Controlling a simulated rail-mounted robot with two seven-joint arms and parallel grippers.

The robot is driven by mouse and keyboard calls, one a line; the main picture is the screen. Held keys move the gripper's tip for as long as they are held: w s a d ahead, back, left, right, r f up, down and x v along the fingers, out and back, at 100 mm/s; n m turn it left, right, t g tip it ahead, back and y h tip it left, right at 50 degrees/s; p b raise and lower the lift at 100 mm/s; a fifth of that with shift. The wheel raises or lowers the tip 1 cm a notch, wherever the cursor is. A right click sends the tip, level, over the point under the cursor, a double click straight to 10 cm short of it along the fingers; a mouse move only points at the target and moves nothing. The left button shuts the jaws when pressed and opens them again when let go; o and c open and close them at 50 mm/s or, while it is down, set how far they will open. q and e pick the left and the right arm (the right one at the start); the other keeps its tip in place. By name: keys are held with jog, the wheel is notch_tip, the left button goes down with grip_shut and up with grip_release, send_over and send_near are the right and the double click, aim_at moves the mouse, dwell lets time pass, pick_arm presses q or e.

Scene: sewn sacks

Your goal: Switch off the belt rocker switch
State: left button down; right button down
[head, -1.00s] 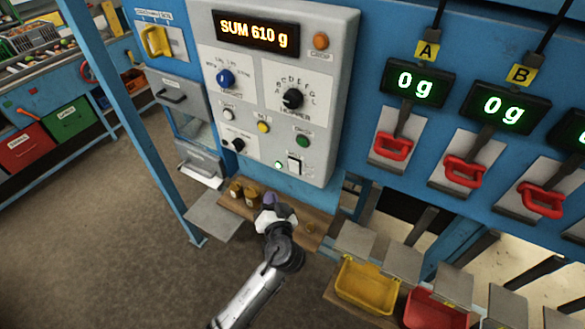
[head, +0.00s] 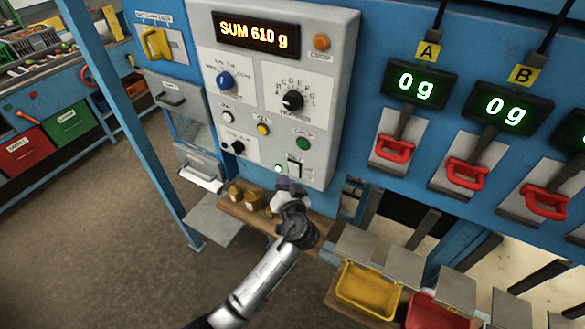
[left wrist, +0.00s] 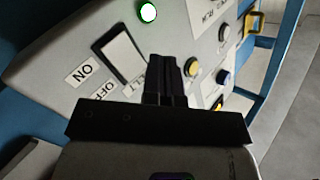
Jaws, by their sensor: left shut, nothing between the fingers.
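The belt rocker switch (head: 294,168) is a white rocker in a black frame, low on the right of the grey control panel. In the left wrist view the rocker (left wrist: 122,56) shows larger, with ON, OFF and BELT labels beside it; I cannot tell which way it is tipped. A lit green lamp (head: 278,168) sits beside it and shows in the left wrist view (left wrist: 148,13). My left gripper (head: 287,184) is shut and empty, just below the switch. In the wrist view its fingertips (left wrist: 165,68) look beside the rocker; contact cannot be told.
The panel (head: 330,100) also has dials, a display reading SUM 610 g and several buttons. Yellow (head: 367,290) and red trays are at lower right, with red-handled chutes above. A blue post (head: 130,120) stands left.

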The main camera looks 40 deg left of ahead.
aim_at(294, 170)
pick_arm(q)
jog(key=shift+w+a, duration=0.1)
jog(key=shift+w, duration=0.7)
dwell(0.9)
dwell(0.6)
jog(key=shift+w+b, duration=0.15)
jog(key=shift+b, duration=0.25)
jog(key=shift+w+r, duration=0.1)
jog(key=shift+w, duration=0.2)
